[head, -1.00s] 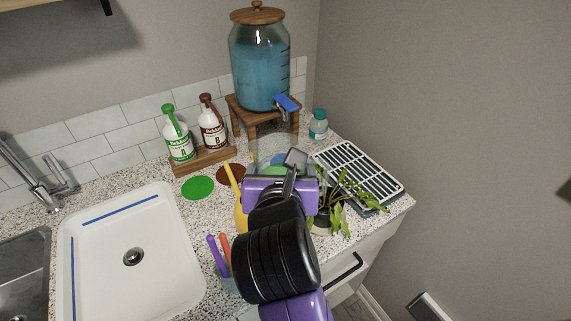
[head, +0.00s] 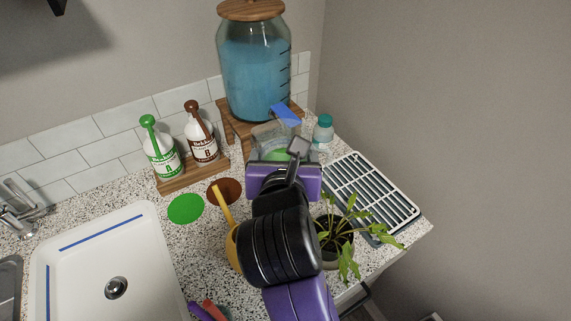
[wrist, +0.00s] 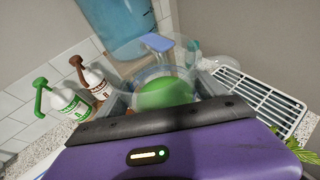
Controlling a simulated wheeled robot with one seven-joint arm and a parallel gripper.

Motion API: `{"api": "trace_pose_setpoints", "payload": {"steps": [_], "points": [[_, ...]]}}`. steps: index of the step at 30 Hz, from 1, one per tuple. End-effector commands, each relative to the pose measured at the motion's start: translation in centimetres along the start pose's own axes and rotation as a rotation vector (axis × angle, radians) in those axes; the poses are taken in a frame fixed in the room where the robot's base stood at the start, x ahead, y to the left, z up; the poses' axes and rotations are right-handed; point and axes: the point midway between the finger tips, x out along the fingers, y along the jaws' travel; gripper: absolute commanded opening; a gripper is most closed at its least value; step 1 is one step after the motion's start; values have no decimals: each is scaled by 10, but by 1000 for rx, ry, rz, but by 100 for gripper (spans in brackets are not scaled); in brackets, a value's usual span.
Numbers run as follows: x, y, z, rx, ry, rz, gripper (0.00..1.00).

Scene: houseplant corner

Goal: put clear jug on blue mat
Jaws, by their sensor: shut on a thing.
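The clear jug (head: 266,134) is in front of the dispenser, near its blue tap, and shows in the wrist view (wrist: 150,76) with green at its bottom. I cannot tell whether the green is liquid in the jug or something seen through it. My gripper (head: 282,160) is shut on the jug, with its dark fingers on either side in the wrist view (wrist: 165,97). The jug looks upright; its base is hidden behind my gripper. I cannot make out a blue mat; my arm covers part of the counter.
A dispenser of blue liquid (head: 252,80) stands on a wooden stand. Pump bottles (head: 162,160) sit left, behind a green disc (head: 186,208) and brown disc (head: 228,190). A teal-capped bottle (head: 323,133), drying rack (head: 372,195) and plant (head: 345,235) are right. A yellow can (head: 233,245) is beside my arm.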

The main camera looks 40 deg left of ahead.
Motion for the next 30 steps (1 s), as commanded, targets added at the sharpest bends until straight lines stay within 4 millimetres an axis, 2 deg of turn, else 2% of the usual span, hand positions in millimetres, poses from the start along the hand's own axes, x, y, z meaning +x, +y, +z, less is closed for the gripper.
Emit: {"api": "trace_pose_setpoints", "payload": {"steps": [2, 5, 15, 23, 24, 30], "points": [[1, 0, -2, 0, -2, 0, 16], [6, 0, -16, 1, 3, 0, 16], [35, -2, -86, -1, 2, 0, 16], [54, -3, -131, -1, 2, 0, 16], [62, -3, -121, -3, -6, 0, 16], [97, -2, -105, -3, -5, 1, 16]]}}
